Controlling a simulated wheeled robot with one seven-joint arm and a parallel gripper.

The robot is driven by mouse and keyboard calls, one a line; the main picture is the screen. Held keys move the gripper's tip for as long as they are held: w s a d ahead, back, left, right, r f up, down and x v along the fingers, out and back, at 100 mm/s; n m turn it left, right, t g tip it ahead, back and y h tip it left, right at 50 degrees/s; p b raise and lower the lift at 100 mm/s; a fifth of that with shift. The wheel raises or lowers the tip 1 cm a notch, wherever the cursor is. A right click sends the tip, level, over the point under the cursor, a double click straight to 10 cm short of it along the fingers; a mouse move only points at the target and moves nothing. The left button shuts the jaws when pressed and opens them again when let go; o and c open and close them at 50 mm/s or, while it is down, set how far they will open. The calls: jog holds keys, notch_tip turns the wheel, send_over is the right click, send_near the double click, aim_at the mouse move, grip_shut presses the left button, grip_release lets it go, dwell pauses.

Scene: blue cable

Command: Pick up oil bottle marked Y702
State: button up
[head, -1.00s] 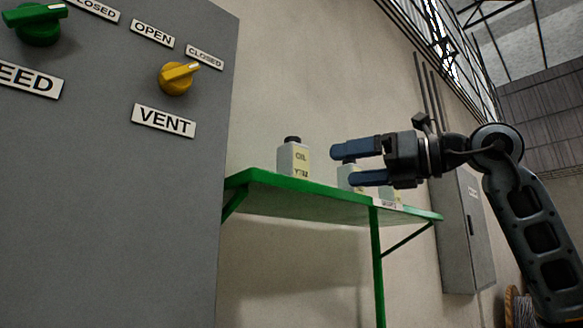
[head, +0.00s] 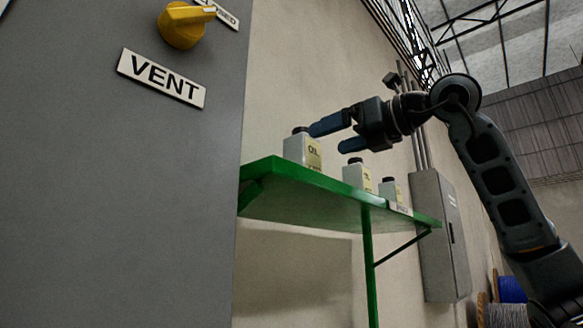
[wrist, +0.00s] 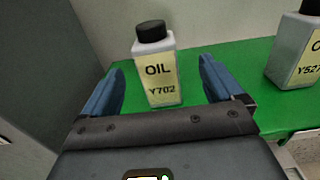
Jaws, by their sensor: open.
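The oil bottle marked Y702 (wrist: 158,82) is pale grey with a black cap and a yellow label. It stands upright on the green shelf (wrist: 202,60). In the head view the same bottle (head: 296,150) is the leftmost of the row. My gripper (wrist: 163,88) is open, with its blue fingers on either side of the bottle in the wrist view and no visible contact. In the head view my gripper (head: 328,138) is close to the bottle, its upper finger overlapping the bottle's top right in the picture.
A second oil bottle (wrist: 297,52), its label partly cut off at "Y527", stands to the right. A third bottle (head: 391,190) stands farther along the shelf. A grey panel with a yellow VENT knob (head: 184,25) borders the shelf's left end.

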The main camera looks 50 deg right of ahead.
aim_at(301, 142)
jog(key=shift+w+a+r+p, duration=0.15)
jog(key=shift+w+p, duration=0.35)
jog(key=shift+w, duration=0.6)
jog(key=shift+w+r, duration=0.2)
jog(key=shift+w, duration=0.05)
jog(key=w, duration=0.1)
jog(key=w+a+p, duration=0.1)
jog(key=w+p, duration=0.1)
jog(key=shift+w+a+r, duration=0.1)
jog(key=shift+w+a, duration=0.25)
jog(key=shift+w, duration=0.55)
jog(key=shift+d, duration=0.15)
jog(key=shift+c, duration=0.6)
jog(key=c, duration=1.2)
